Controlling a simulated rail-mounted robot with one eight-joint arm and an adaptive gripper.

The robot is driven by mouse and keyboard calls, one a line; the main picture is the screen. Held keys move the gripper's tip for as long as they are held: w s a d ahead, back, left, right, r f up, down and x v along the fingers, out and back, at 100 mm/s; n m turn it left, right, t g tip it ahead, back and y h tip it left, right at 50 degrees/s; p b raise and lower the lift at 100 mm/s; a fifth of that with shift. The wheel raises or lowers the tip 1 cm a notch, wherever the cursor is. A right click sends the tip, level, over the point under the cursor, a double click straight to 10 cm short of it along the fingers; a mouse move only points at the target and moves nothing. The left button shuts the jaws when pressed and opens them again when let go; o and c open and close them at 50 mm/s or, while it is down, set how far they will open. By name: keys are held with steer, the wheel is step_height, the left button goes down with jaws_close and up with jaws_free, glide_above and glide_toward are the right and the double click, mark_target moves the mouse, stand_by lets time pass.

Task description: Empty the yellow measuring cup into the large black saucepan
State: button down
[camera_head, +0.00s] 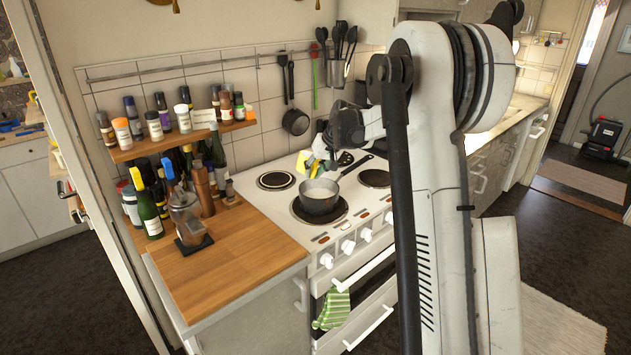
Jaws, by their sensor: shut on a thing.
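The yellow measuring cup (302,162) is in the head view, above the back of the cooker. My gripper (314,160) is shut on it, at its right side. The cup looks tilted, but its inside is too small to make out. A saucepan (318,205) stands on the front left hotplate, below and slightly right of the cup. It looks grey outside, with a dark handle pointing to the back right. Something pale shows inside it. I cannot tell whether anything is falling from the cup. My arm hides part of the cooker's right side.
The cooker (255,193) has bare hotplates at back left (276,180) and right (374,178). Bottles and a jar (187,222) crowd the wooden counter (215,268) at left. A small black pan (295,122) and utensils hang on the tiled wall behind.

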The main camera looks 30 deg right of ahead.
steer(key=shift+d, duration=0.1)
steer(key=shift+w+f+h+p, duration=0.2)
steer(key=shift+h+p, duration=0.3)
steer(key=shift+h, duration=0.5)
steer(key=shift+d+f+g+h, duration=0.1)
steer(key=shift+f+g+h, duration=0.2)
steer(key=shift+h, duration=0.2)
